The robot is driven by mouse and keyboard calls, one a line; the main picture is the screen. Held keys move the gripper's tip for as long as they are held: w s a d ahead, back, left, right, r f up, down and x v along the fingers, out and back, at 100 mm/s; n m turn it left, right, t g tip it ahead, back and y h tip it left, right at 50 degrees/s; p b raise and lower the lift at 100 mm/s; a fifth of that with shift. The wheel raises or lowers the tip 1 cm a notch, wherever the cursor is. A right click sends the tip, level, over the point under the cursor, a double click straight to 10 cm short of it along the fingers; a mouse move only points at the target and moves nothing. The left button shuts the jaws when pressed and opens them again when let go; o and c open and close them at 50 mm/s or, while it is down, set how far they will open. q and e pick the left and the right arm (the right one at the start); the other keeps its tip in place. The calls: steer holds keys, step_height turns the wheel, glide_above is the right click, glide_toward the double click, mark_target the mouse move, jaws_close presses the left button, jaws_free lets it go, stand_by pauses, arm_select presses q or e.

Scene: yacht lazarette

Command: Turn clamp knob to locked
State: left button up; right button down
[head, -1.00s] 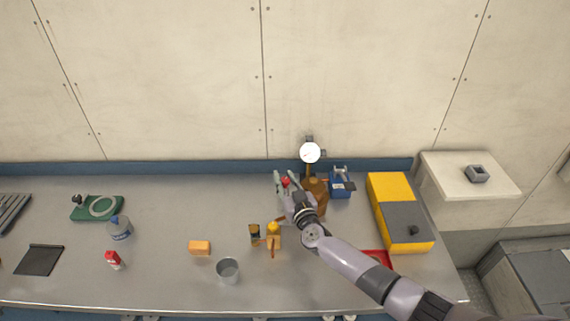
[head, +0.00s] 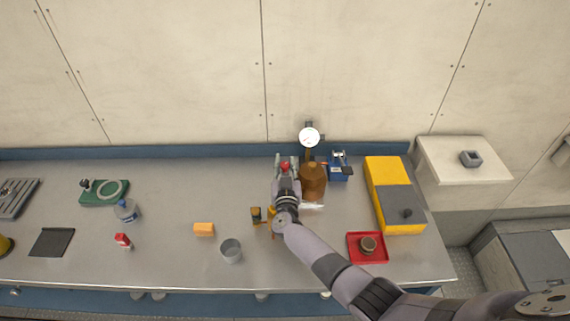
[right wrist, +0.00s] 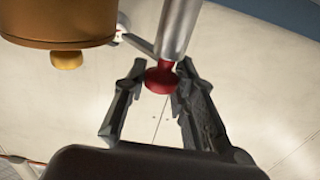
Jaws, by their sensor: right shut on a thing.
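A red knob (head: 285,166) stands near the back of the steel bench, left of a brown vessel (head: 313,180). My right gripper (head: 286,164) is shut on the red knob, with one finger on each side. In the right wrist view the red knob (right wrist: 162,78) sits at the end of a silver cylinder (right wrist: 179,28), between my fingertips (right wrist: 160,82). I cannot make out any lock marking on the knob. My left gripper is not in view.
A round gauge (head: 309,138) stands behind the brown vessel. A blue device (head: 338,172) and a yellow and grey box (head: 393,195) stand to the right. A red tray (head: 354,257) lies in front.

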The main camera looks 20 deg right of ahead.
mark_target(285, 168)
steer(key=c, duration=1.3)
jaws_free()
steer(key=shift+c, duration=0.2)
steer(key=v, duration=0.7)
steer(key=shift+s, duration=0.3)
